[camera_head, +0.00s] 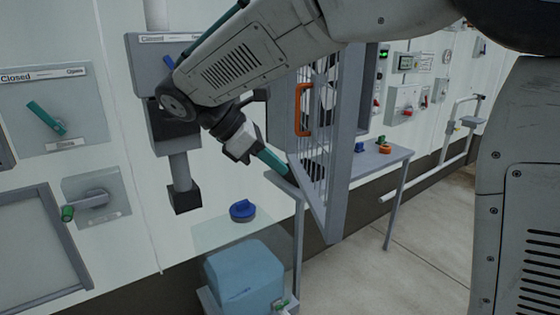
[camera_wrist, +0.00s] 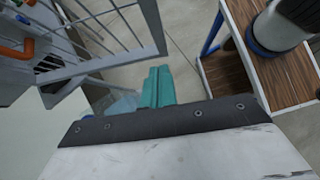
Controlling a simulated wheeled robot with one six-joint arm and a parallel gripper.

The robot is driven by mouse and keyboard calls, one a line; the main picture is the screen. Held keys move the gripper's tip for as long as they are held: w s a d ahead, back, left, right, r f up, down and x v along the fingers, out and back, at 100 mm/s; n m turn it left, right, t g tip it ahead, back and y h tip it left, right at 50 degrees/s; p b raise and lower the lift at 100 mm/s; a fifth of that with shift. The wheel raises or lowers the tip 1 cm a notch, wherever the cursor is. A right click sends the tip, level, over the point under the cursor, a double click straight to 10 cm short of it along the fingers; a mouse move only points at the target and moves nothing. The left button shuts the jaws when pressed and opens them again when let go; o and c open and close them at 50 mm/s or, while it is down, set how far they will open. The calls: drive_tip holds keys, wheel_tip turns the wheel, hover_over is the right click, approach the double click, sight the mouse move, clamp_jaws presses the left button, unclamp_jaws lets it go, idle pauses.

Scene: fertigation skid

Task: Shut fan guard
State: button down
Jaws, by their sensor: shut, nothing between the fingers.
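The fan guard (camera_head: 318,180) is a grey barred door with an orange handle (camera_head: 303,110). It stands swung out from the wall, at an angle. In the wrist view, the guard's bars and frame (camera_wrist: 110,62) fill the upper left, and part of the orange handle (camera_wrist: 16,50) shows at the left edge. My gripper (camera_head: 281,171) has teal fingers, shut and empty. It is beside the guard's lower left side in the head view, below the handle; I cannot tell if it touches. In the wrist view, the fingertips (camera_wrist: 158,72) are just beyond the frame's corner.
A grey side table (camera_head: 395,160) with small blue and orange knobs stands behind the guard. A blue container (camera_head: 245,275) and a blue cap (camera_head: 242,210) are below my arm. Switch panels (camera_head: 55,115) line the left wall. The floor (camera_head: 430,240) at right is clear.

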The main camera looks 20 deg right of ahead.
sight(330, 192)
drive_tip(key=x, duration=0.3)
drive_tip(key=d+r+x, duration=0.1)
drive_tip(key=x, duration=0.5)
drive_tip(key=shift+s+d+r, duration=0.15)
drive_tip(key=shift+d+r, duration=0.05)
drive_tip(key=shift+d, duration=0.55)
drive_tip(key=shift+s, duration=0.1)
